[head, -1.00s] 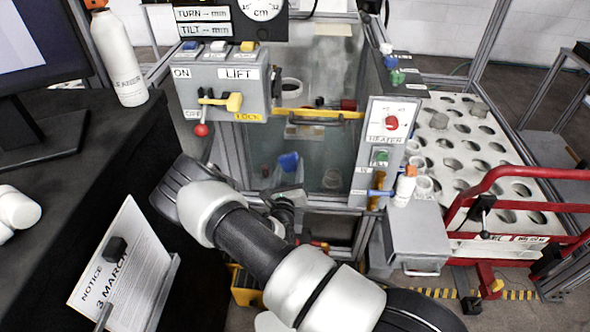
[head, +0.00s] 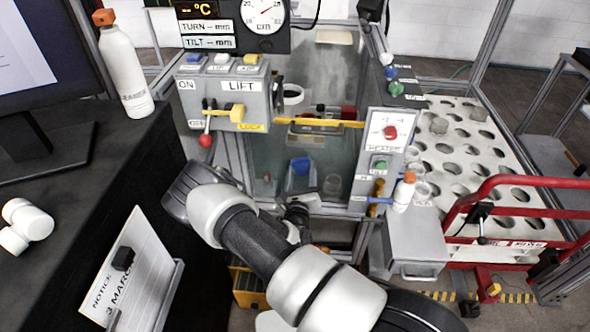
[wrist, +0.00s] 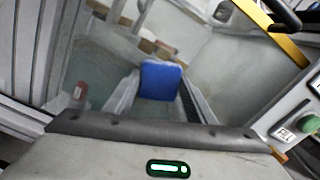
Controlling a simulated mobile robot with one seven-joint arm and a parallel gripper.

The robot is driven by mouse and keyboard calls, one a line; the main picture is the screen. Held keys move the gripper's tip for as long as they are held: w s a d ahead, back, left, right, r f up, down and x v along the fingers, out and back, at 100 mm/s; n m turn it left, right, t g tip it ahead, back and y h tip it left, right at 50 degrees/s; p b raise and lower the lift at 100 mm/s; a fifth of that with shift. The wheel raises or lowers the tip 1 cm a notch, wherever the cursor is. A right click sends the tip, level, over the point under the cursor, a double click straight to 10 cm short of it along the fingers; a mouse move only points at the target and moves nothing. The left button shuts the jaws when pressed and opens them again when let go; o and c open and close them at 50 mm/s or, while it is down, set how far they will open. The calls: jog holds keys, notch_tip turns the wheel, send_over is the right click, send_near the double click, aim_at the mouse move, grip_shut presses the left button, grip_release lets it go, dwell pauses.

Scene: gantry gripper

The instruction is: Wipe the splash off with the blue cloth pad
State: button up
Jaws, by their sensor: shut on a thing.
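The blue cloth pad (head: 301,166) is held in my gripper (head: 300,186), in front of the clear panel (head: 325,85) of the gantry enclosure. In the wrist view the pad (wrist: 161,80) sits between the two pale fingers of my gripper (wrist: 160,98), which is shut on it. The pad's broad face points toward the wrist camera. I cannot tell whether the pad touches the panel. I cannot make out the splash clearly in either view.
A control box with a yellow lever (head: 236,113) and a red knob (head: 205,140) is at upper left. A heater panel (head: 388,135) stands right of the pad, with an orange-capped bottle (head: 404,190). A yellow bar (head: 335,123) crosses above the pad.

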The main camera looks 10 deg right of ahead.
jog(key=shift+s+d+p, duration=0.35)
jog(key=shift+s+d, duration=0.05)
jog(key=shift+d, duration=0.85)
jog(key=shift+s+d+p, duration=0.35)
jog(key=shift+d+p, duration=0.05)
jog(key=shift+d, duration=0.8)
jog(key=shift+s+d+p, duration=0.35)
jog(key=shift+s+d, duration=0.05)
jog(key=shift+d, duration=0.85)
jog(key=shift+s+d+p, duration=0.25)
jog(key=shift+d, duration=0.65)
jog(key=shift+s+d+p, duration=0.2)
jog(key=shift+d, duration=0.7)
jog(key=shift+r, duration=0.1)
jog(key=p+v, duration=0.2)
jog(key=v, duration=0.4)
jog(key=shift+p, duration=0.3)
jog(key=p+v, duration=0.1)
jog(key=v, duration=0.2)
